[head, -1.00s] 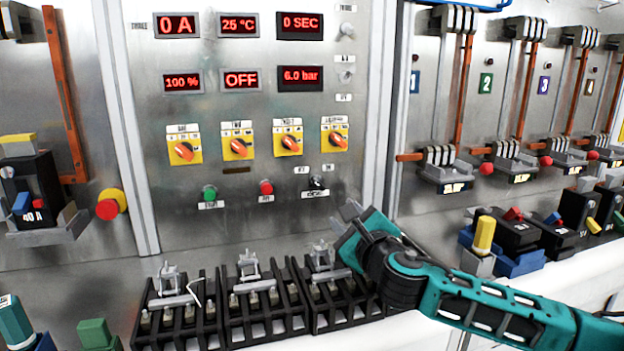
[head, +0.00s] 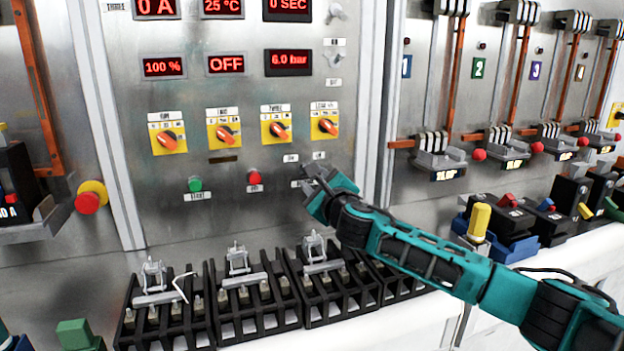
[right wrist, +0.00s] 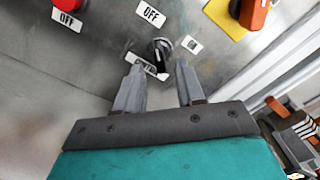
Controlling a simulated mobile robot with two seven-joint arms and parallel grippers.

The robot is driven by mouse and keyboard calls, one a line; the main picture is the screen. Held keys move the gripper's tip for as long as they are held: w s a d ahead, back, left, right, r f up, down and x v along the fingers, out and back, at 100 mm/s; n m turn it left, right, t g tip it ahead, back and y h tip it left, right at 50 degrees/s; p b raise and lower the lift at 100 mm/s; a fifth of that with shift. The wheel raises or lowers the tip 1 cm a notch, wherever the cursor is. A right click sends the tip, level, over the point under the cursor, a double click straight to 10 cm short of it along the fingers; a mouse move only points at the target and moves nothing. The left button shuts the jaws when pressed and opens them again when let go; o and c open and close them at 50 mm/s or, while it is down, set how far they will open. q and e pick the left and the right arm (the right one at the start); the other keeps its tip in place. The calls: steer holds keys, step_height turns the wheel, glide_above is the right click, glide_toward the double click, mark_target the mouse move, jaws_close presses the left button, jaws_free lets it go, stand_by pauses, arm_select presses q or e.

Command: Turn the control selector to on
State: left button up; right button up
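The control selector (right wrist: 161,48) is a small black knob with a pale mark, above a partly covered label plate, in the right wrist view. An "OFF" label (right wrist: 151,13) sits above it and a small plate (right wrist: 193,43) to its right. My right gripper (right wrist: 158,78) is open, its two grey fingers apart, pointing at the panel with the selector just beyond and between the tips. Nothing is held. In the head view my right gripper (head: 313,175) is at the panel's lower right and mostly hides the selector. My left gripper is not in view.
A red button (head: 254,177) and green button (head: 195,184) lie left of my right gripper. Orange selectors on yellow plates (head: 275,128) sit above. Black fuse blocks (head: 247,300) stand below. A vertical panel edge (head: 373,110) is close on the right.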

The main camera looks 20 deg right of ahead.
steer(key=shift+w, duration=1.6)
steer(key=shift+c, duration=0.4)
jaws_close()
